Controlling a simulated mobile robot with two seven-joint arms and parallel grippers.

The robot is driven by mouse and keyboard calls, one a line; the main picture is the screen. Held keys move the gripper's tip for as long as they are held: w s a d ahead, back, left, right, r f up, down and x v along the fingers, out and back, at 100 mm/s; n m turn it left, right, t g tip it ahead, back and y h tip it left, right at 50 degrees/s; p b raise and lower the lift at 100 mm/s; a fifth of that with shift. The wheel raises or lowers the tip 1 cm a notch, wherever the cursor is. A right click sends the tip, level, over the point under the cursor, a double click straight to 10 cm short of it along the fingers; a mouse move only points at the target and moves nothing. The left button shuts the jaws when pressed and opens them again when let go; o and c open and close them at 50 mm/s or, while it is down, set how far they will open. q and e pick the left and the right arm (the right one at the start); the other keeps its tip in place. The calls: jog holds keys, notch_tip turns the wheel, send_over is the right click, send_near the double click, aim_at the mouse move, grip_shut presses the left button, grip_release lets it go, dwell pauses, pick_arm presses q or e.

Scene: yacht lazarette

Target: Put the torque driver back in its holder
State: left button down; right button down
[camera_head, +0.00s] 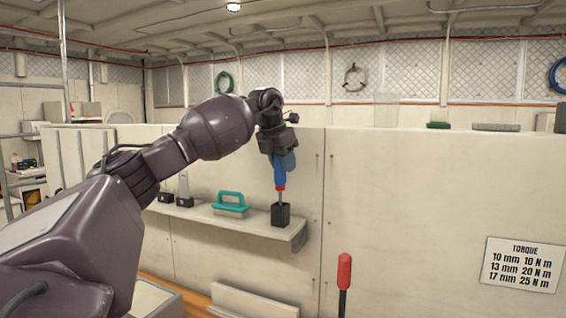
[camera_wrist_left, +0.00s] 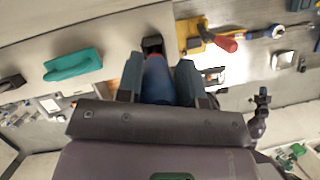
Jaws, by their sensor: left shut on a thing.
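My left gripper (camera_head: 279,150) is shut on the torque driver (camera_head: 280,180), around its blue handle. The driver hangs nearly upright, with a red collar below the handle and a thin shaft pointing down. A black square holder (camera_head: 281,215) stands at the right end of the wall shelf, directly under the driver. The shaft's lower end meets the holder's opening; how deep it sits is hidden. In the left wrist view the blue handle (camera_wrist_left: 158,80) is between the fingers, with the dark holder (camera_wrist_left: 152,44) just beyond. A small dark arm-like part at right there may be my right arm.
A teal-handled brush (camera_head: 231,204) lies on the shelf (camera_head: 240,222) left of the holder, with small black blocks (camera_head: 184,201) farther left. A red-handled tool (camera_head: 344,272) rises at the front. A torque chart (camera_head: 521,265) is on the wall panel at right.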

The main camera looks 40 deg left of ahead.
pick_arm(q)
jog(key=shift+f, duration=0.1)
jog(key=c, duration=0.7)
grip_release()
jog(key=shift+s+r, duration=0.1)
jog(key=shift+r, duration=0.2)
jog(key=v, duration=1)
jog(key=shift+r, duration=0.1)
pick_arm(e)
jog(key=shift+w+r, duration=0.25)
jog(key=shift+r, duration=0.05)
jog(key=shift+s, duration=0.15)
